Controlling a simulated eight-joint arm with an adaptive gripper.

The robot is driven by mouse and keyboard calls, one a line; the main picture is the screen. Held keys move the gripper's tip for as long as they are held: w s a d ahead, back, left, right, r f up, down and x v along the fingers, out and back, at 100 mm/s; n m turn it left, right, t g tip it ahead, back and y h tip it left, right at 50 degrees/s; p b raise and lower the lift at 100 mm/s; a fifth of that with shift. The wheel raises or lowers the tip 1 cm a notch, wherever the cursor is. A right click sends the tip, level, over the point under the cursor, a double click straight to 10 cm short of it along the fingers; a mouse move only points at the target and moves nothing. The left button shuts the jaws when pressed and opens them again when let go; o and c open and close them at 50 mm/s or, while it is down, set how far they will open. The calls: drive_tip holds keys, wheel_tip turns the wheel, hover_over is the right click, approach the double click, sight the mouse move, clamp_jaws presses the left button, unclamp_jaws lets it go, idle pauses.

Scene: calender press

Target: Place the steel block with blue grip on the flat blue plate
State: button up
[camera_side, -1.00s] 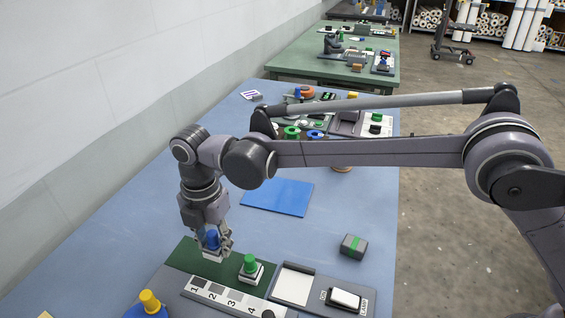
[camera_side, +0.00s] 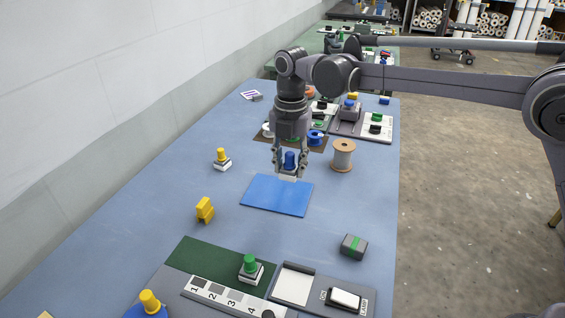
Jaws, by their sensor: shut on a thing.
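My gripper (camera_side: 290,165) is shut on the steel block with blue grip (camera_side: 289,160), with the fingers on either side of it. The block's pale base shows below the fingertips. It is held upright over the far part of the flat blue plate (camera_side: 272,200). The plate lies bare on the light blue table. I cannot tell exactly how high the block is above it.
A spool (camera_side: 343,156) stands right of the plate. A yellow-grip block (camera_side: 221,160) and a yellow piece (camera_side: 205,210) lie to the left. A green-grip block (camera_side: 250,268) stands on the dark green mat (camera_side: 190,256) in front. A grey-green block (camera_side: 354,247) sits front right.

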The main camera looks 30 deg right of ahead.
drive_tip(key=w+d, duration=0.4)
drive_tip(key=d, duration=0.7)
hover_over(278, 193)
wheel_tip(278, 193, down, 7)
drive_tip(key=shift+r, duration=0.1)
drive_tip(key=shift+f, duration=1.95)
drive_tip(key=shift+f, duration=0.15)
drive_tip(key=o, duration=1.2)
